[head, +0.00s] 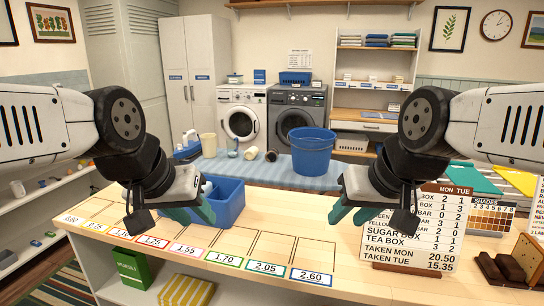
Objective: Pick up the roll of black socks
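A small dark roll (271,155), which looks like the black socks, lies on the blue striped mat (220,172) behind the counter, left of the blue bucket (311,152). It is small in view, so its details are unclear. My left gripper (193,212) hangs over the counter by the blue bin, with its teal fingers apart and nothing seen between them. My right gripper (352,212) hangs over the counter left of the price board, also with fingers apart and empty. Both grippers are nearer to me than the roll and apart from it.
A blue bin (226,207) stands on the wooden counter (285,215) beside my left gripper. A price board (418,228) stands at the right, near a wooden holder (528,258). A pale roll (250,153) and a beige cup (208,145) are on the mat. The counter's middle is clear.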

